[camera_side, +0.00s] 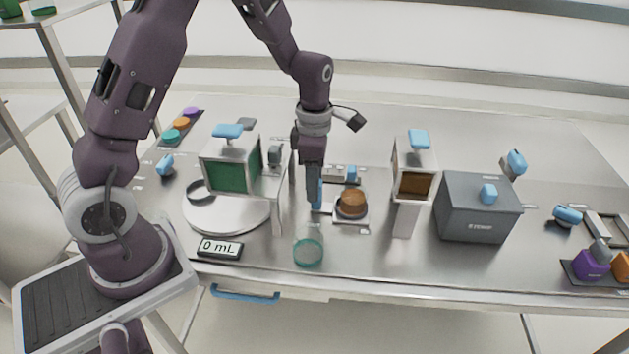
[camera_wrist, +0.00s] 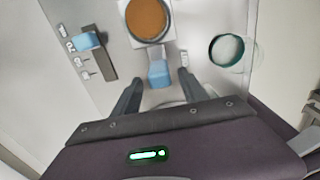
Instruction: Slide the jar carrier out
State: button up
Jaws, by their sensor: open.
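The jar carrier (camera_side: 345,220) is a light plate on the table, holding a brown-topped round jar (camera_side: 351,203). In the wrist view the carrier (camera_wrist: 168,36) shows at the top under the jar (camera_wrist: 148,18), with a blue handle (camera_wrist: 159,74) sticking out toward me. My gripper (camera_side: 314,205) points down at the carrier's left side. In the wrist view my gripper (camera_wrist: 158,78) is open, with one finger on each side of the blue handle. A gap shows beside each finger. In the side view the fingers partly hide the handle.
A green-rimmed glass (camera_side: 308,252) stands in front of the carrier. A slider with a blue knob (camera_side: 352,174) is behind it. A stand with a green panel (camera_side: 232,176) is left, a post with a brown window (camera_side: 415,185) right, and a grey box (camera_side: 477,214) further right.

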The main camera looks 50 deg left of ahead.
notch_tip(320, 180, up, 6)
jog(key=shift+r, duration=0.2)
jog(key=shift+r, duration=0.1)
jog(key=s+d+r+m+t, duration=0.2)
jog(key=s+r+m, duration=0.4)
jog(key=r+m, duration=0.15)
jog(key=s+d+r+m+t, duration=0.1)
jog(key=s+d+r+m, duration=0.2)
jog(key=s+r+m, duration=0.4)
jog(key=s+m+t, duration=0.2)
jog(key=s+m, duration=0.7)
jog(key=m, duration=0.3)
jog(key=shift+d+f+t, duration=0.3)
jog(key=shift+d+f, duration=0.1)
jog(key=shift+d, duration=0.05)
jog(key=shift+w+m, duration=0.1)
jog(key=shift+m, duration=0.15)
